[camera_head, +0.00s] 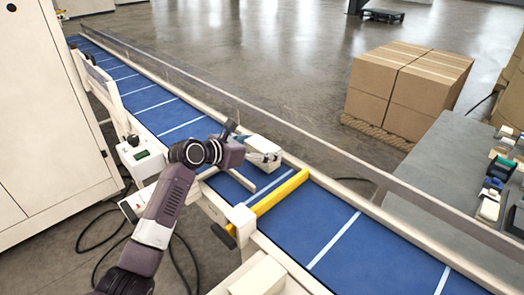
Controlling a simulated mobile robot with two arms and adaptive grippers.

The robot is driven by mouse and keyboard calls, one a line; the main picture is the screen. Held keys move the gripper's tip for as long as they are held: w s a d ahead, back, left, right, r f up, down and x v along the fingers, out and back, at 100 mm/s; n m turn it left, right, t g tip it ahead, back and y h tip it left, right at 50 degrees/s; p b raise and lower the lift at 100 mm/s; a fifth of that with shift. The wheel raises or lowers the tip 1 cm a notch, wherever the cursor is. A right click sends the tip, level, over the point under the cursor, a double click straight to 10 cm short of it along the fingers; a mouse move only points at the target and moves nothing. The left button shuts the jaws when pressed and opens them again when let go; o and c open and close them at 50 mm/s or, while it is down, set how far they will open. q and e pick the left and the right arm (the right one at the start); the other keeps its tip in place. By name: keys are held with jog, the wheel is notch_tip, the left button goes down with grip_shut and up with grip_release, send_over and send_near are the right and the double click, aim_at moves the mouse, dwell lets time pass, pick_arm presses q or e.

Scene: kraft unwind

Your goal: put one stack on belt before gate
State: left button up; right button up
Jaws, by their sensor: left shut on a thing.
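My left gripper (240,144) reaches over the blue belt (180,116) from the near side. It is shut on a small pale stack (264,150), which is at the belt's far edge close to the rail. I cannot tell whether the stack touches the belt. The yellow gate (279,193) lies across the belt, a little nearer than the stack and to its right. My right gripper is not in view.
A clear guard rail (225,99) runs along the belt's far side. A grey table (439,168) with small items stands at the right. Cartons (405,85) stand on a pallet behind. A pale block (262,277) is at the bottom. The belt right of the gate is empty.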

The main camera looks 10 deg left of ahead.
pick_arm(q)
jog(key=shift+f, duration=0.95)
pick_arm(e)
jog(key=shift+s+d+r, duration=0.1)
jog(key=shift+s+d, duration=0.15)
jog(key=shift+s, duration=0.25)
pick_arm(q)
jog(key=shift+f, duration=0.1)
jog(key=o, duration=1.2)
jog(key=shift+o, duration=0.2)
jog(key=b+v, duration=0.1)
jog(key=v, duration=1.1)
jog(key=shift+b, duration=0.3)
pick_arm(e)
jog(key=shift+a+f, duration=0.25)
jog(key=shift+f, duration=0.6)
